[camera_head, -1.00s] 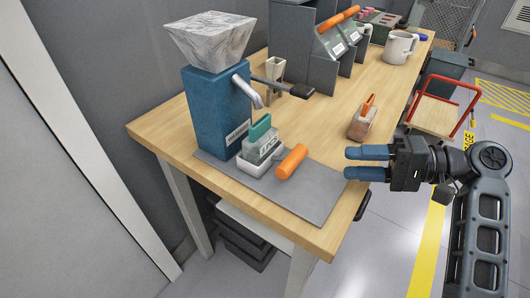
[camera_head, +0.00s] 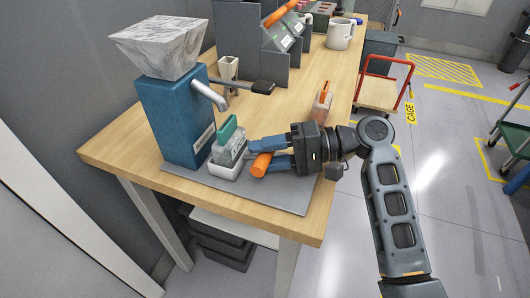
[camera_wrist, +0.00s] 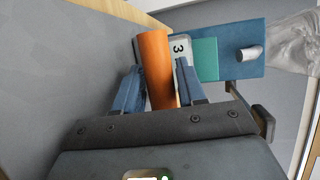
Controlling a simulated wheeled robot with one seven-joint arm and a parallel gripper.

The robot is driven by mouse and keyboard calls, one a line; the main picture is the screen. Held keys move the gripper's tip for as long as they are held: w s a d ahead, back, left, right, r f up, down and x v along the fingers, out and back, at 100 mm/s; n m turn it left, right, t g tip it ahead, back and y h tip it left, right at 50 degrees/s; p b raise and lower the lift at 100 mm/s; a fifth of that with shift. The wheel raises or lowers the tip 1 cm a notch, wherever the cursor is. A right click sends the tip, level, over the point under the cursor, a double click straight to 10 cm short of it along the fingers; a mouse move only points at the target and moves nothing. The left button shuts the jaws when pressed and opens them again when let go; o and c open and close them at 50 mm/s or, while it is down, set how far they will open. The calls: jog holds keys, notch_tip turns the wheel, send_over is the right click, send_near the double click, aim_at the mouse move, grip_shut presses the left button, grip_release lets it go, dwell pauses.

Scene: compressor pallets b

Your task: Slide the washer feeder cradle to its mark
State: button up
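The washer feeder (camera_head: 178,122) is a blue box with a grey hopper and a light spout at the table's near left. Below the spout, the white cradle (camera_head: 228,172) holds a clear bin with a teal top (camera_head: 229,130). Its orange handle (camera_head: 260,164) points right; the handle also shows in the wrist view (camera_wrist: 155,65). My gripper (camera_head: 268,154) is open, its blue fingers on either side of the handle. In the wrist view, my gripper (camera_wrist: 158,75) has a small gap to the handle at the right finger; contact at the left is unclear. No cradle mark is distinguishable.
A grey mat (camera_head: 285,193) lies under the cradle, with bare space to the right. A clear bottle with an orange top (camera_head: 322,102) stands behind my gripper.

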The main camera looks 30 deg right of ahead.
grip_shut()
dwell(0.4)
